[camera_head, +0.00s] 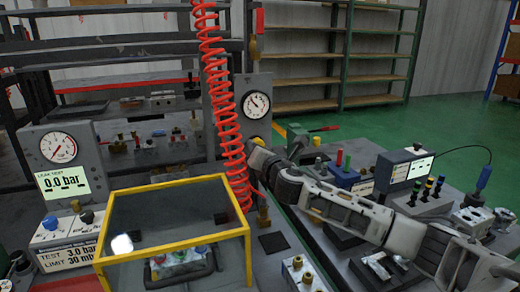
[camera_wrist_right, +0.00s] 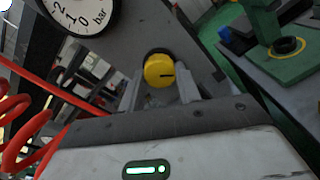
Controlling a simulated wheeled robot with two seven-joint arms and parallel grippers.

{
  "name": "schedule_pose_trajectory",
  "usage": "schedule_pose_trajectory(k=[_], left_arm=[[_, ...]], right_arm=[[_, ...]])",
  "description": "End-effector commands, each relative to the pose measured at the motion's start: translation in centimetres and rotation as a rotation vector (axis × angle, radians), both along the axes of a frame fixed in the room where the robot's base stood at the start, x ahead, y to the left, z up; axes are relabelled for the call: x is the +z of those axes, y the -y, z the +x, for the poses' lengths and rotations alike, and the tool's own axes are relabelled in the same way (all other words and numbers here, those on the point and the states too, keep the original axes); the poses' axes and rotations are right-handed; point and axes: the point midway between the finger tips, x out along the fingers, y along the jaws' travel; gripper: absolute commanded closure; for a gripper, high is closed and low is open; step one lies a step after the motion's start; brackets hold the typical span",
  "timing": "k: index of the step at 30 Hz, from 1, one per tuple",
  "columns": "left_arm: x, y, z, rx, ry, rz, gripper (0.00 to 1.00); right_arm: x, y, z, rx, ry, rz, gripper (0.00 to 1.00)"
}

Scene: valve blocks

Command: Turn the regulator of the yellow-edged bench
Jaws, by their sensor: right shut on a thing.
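The regulator is a round yellow knob (camera_wrist_right: 160,71) with a dark line on its face, on a grey panel in the right wrist view. The line lies roughly level, from the middle toward the right. My right gripper (camera_wrist_right: 160,92) has one finger on each side of the knob and is shut on it. The gauge's lower part also shows in the right wrist view (camera_wrist_right: 85,12). My left gripper is in neither view.
A red coiled hose (camera_head: 222,90) hangs just left of my right gripper. A clear guard box with a yellow frame (camera_head: 175,184) stands front left, beside a leak-test unit (camera_head: 64,183). Another bench with a small display (camera_head: 408,168) lies to the right, under my right arm.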

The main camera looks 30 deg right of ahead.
Motion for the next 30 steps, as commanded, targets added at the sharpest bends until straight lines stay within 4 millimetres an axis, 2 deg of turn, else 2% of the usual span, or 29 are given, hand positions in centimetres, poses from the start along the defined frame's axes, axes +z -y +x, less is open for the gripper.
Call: schedule_pose_trajectory(k=[30], left_arm=[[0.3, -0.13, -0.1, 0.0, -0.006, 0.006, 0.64]], right_arm=[[0.08, -0.07, 0.0, -0.002, 0.224, 0.945, 0.9]])
